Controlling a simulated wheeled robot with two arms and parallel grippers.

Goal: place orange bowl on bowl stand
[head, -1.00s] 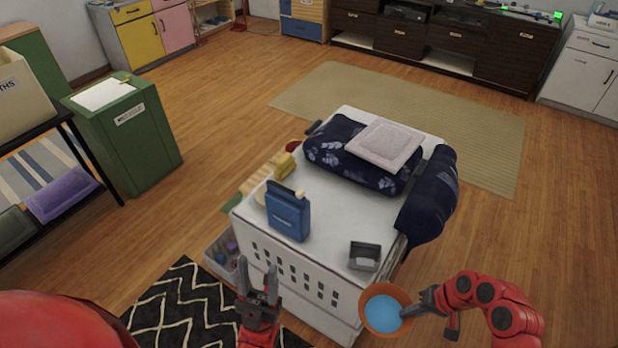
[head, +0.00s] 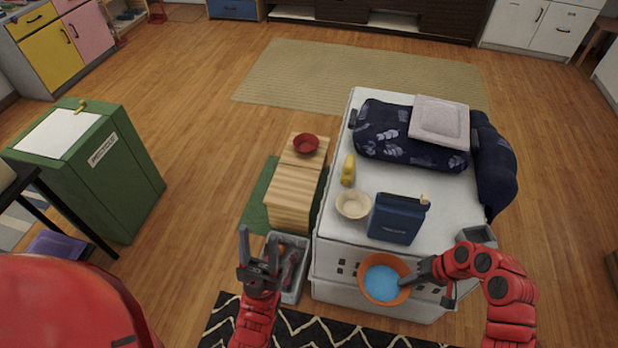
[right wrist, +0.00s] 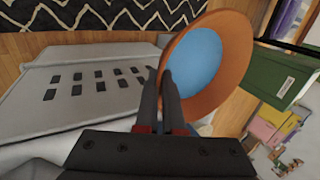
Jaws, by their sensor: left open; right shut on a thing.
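The orange bowl (head: 384,295), blue inside, is held by its rim in my right gripper (head: 412,281), in front of the white crate's near side. In the right wrist view the fingers (right wrist: 171,88) pinch the rim of the bowl (right wrist: 236,62), which is tilted there. A stepped wooden stand (head: 292,190), likely the bowl stand, is left of the crate. A dark red bowl (head: 306,144) sits on its far part; the near striped top is bare. My left gripper (head: 258,245) is open and empty, in front of the stand.
The white crate (head: 340,250) carries a cream bowl (head: 352,205), a blue box (head: 397,220), a yellow object (head: 348,170) and folded dark cloth (head: 400,135). A grey bin (head: 292,285) stands before the stand. A green cabinet (head: 110,170) is at left, with open floor between.

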